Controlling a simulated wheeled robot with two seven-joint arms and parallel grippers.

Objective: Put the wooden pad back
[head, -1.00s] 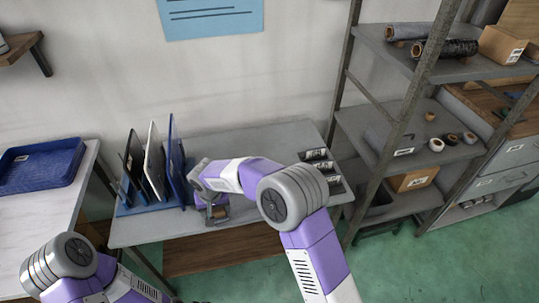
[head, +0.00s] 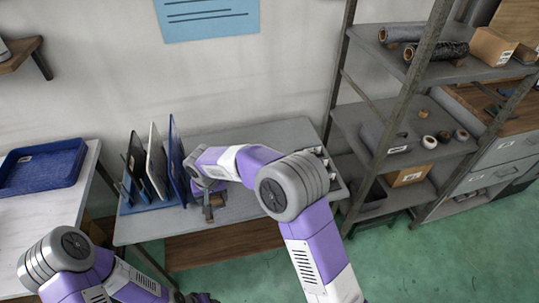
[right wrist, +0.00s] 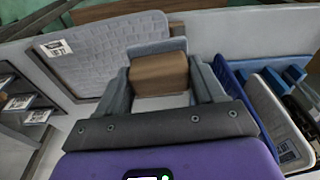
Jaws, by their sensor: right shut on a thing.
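My right gripper (head: 210,204) is shut on the wooden pad, a small brown block (head: 217,197), above the front part of the grey table (head: 250,205). In the right wrist view the pad (right wrist: 160,74) sits between the two grey fingers (right wrist: 164,84), with a light grey piece beyond it. The gripper is just right of the blue rack (head: 150,205), which holds upright panels: a tall blue one (head: 176,150), a white one (head: 156,160) and a dark one (head: 136,158). My left arm is at the bottom left; its fingers are out of view.
A blue tray (head: 42,168) lies on the white table at left. A metal shelf (head: 410,140) with rolls and boxes stands at right. Small labelled dark items (right wrist: 28,112) are on the table's other side. A grey textured panel (right wrist: 105,50) shows in the wrist view.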

